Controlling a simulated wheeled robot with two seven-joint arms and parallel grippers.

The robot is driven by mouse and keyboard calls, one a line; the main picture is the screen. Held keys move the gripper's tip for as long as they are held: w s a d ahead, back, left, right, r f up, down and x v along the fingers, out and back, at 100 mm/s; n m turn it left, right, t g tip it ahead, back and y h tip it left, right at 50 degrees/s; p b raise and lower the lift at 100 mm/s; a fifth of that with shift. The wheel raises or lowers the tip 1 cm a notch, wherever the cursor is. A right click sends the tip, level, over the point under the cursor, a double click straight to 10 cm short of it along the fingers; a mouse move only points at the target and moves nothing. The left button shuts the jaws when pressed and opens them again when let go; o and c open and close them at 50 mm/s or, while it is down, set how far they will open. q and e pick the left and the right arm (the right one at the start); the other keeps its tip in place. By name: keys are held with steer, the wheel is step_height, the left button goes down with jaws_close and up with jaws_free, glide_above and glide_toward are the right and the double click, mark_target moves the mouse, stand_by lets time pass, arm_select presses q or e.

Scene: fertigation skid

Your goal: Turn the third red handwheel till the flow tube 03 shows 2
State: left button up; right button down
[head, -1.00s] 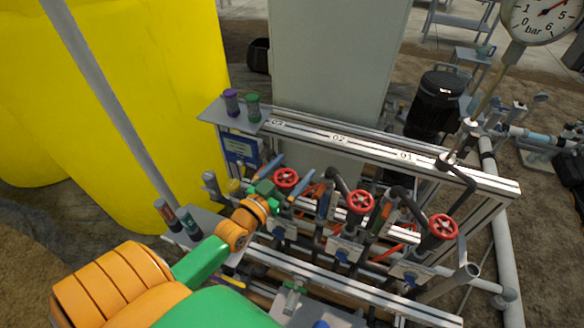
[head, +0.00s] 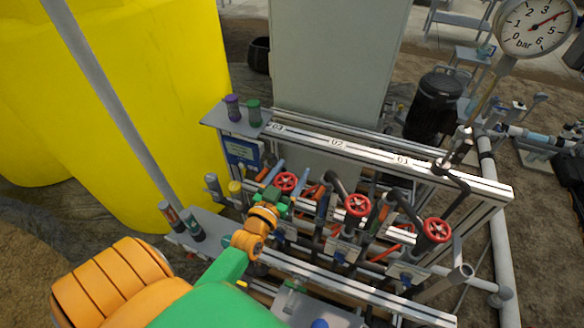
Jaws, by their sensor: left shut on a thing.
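Three red handwheels stand in a row on the skid. The third handwheel (head: 286,182) is the leftmost, under the 03 label (head: 278,127). The second handwheel (head: 358,205) is in the middle and the first (head: 436,230) is at the right. My left gripper (head: 284,184) reaches in from the lower left, its blue-grey fingers on either side of the third handwheel, shut on its rim. The flow tubes are too small and hidden behind the wheels and pipes to read. My right gripper is out of view.
A bar gauge (head: 536,27) stands at the upper right. Purple (head: 233,108) and green (head: 253,113) containers stand on a shelf at the rail's left end. Two bottles stand at lower left. A large yellow tank (head: 150,100) fills the left. Pipes crowd around the wheels.

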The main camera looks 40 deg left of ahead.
arm_select(q)
steer(key=o, duration=1.3)
steer(key=s, duration=0.2)
steer(key=s+d, duration=0.1)
steer(key=s, duration=0.4)
steer(key=shift+d+b, duration=0.15)
steer(key=shift+b, duration=0.25)
